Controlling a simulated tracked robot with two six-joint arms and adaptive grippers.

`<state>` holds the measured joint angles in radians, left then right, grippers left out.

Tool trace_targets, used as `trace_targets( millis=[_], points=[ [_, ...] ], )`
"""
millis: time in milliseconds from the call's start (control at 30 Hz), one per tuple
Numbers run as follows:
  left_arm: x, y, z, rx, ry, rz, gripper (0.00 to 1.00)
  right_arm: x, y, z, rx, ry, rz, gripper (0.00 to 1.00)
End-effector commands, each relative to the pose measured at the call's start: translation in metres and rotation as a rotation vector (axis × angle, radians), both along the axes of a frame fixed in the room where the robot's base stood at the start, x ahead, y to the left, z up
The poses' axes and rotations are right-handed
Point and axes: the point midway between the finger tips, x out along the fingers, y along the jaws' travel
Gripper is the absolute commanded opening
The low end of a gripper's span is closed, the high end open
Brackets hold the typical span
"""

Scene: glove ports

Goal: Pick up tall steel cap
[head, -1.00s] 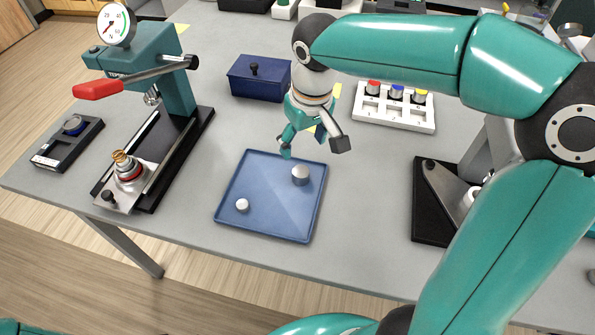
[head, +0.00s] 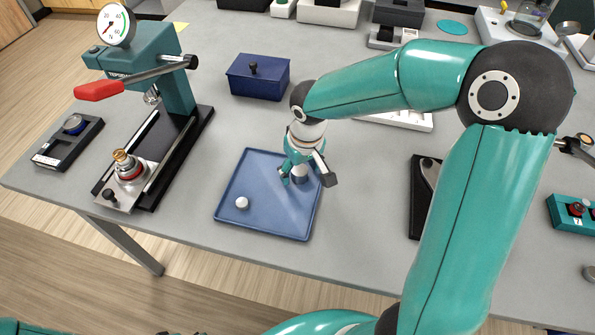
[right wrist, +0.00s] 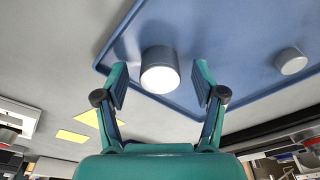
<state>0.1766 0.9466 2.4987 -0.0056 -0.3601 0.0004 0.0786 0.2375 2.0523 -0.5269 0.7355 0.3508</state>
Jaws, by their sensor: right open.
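The tall steel cap (head: 300,176), a grey cylinder, stands upright on the right part of the blue tray (head: 262,225). In the right wrist view the tall steel cap (right wrist: 160,72) shows a bright white end and lies between my finger pads, with a gap on each side. My right gripper (head: 307,180) is open and partly hides the cap in the head view; its fingers also show in the right wrist view (right wrist: 159,82). A shorter pale cap (head: 242,203) sits at the tray's front left; this cap (right wrist: 290,61) is right of my fingers in the wrist view. My left gripper is out of view.
A press with a red handle (head: 99,91) stands on the left of the grey table. A dark blue lidded box (head: 258,80) is behind the tray. A white holder (head: 405,120) and a black-based fixture (head: 420,190) are to the right, partly behind my arm.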

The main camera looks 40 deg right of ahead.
Motion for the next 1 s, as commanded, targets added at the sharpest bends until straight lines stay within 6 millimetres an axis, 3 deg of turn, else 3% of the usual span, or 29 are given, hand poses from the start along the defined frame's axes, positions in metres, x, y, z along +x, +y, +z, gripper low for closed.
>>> trace_targets(
  millis=[133, 500, 800, 1000],
  points=[
    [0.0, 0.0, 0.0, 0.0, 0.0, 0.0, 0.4, 0.0, 0.0, 0.0, 0.0, 0.0, 0.0, 0.69],
    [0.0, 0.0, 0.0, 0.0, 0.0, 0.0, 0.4, 0.0, 0.0, 0.0, 0.0, 0.0, 0.001, 0.08],
    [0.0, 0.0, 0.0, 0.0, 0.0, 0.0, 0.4, 0.001, 0.001, 0.003, 0.0, -0.002, 0.001, 0.05],
    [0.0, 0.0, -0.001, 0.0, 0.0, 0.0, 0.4, 0.002, 0.001, 0.028, 0.0, -0.007, 0.002, 0.05]
  ],
)
